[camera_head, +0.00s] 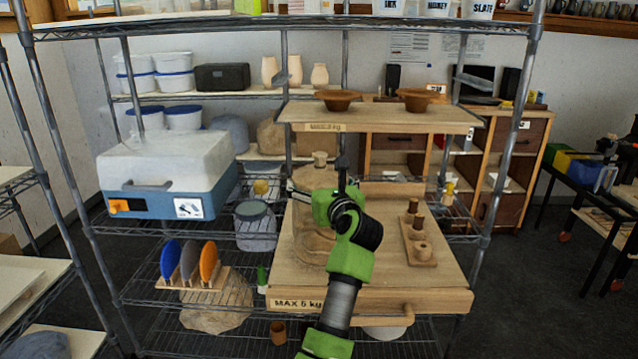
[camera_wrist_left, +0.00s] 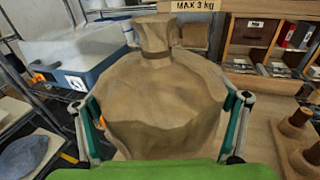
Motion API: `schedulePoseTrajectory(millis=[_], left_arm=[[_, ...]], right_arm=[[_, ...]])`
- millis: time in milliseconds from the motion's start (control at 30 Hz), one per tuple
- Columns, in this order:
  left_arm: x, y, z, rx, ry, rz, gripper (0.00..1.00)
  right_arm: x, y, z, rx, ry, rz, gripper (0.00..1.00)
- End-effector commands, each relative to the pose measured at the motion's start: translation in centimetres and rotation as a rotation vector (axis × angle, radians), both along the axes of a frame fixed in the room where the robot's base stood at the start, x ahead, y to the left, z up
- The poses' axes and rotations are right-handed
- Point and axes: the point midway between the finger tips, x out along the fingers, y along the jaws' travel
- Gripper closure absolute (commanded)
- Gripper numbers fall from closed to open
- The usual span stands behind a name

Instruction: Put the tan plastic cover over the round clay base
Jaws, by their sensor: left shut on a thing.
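The tan plastic cover (camera_wrist_left: 165,95) fills the middle of the left wrist view. It is wide and wrinkled below, with a narrow tied neck at the top. My left gripper (camera_wrist_left: 163,130) has a finger on each side of it and is shut on it. In the head view the cover (camera_head: 318,175) is upright over the pull-out wooden board (camera_head: 390,265), partly behind my gripper (camera_head: 325,195). A tan rounded form (camera_head: 312,245) shows below it on the board. I cannot tell whether this is the clay base or part of the cover. My right gripper is not in view.
A wooden block with brown pegs (camera_head: 419,240) stands right of the cover. An upper shelf board (camera_head: 380,118) with two brown bowls is behind and above. A blue and white case (camera_head: 165,175) is at left. Wire rack posts (camera_head: 510,130) flank the board.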

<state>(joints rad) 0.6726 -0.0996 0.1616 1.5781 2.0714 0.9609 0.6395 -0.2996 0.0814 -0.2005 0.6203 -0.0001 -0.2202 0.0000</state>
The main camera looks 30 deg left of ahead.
Motion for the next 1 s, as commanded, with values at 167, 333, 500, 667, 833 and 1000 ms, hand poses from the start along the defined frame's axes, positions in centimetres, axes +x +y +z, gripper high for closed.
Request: schedulePoseTrajectory(millis=[167, 333, 500, 667, 833, 1000], left_arm=[[0.0, 0.0, -0.2, 0.000, 0.000, 0.000, 0.54], [0.0, 0.0, -0.6, 0.000, 0.000, -0.001, 0.54], [0.0, 0.0, -0.8, 0.000, 0.000, -0.001, 0.09], [0.0, 0.0, -0.7, 0.000, 0.000, 0.000, 0.00], [0.0, 0.0, -0.6, -0.001, -0.001, 0.000, 0.00], [0.0, 0.0, 1.5, -0.001, -0.006, 0.000, 0.00]], right_arm=[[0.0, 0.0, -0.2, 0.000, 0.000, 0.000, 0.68], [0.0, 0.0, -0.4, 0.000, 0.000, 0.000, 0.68], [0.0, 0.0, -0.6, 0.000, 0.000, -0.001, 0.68], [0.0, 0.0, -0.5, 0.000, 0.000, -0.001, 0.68], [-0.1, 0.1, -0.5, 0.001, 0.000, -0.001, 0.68], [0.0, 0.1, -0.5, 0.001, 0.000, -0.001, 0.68]])
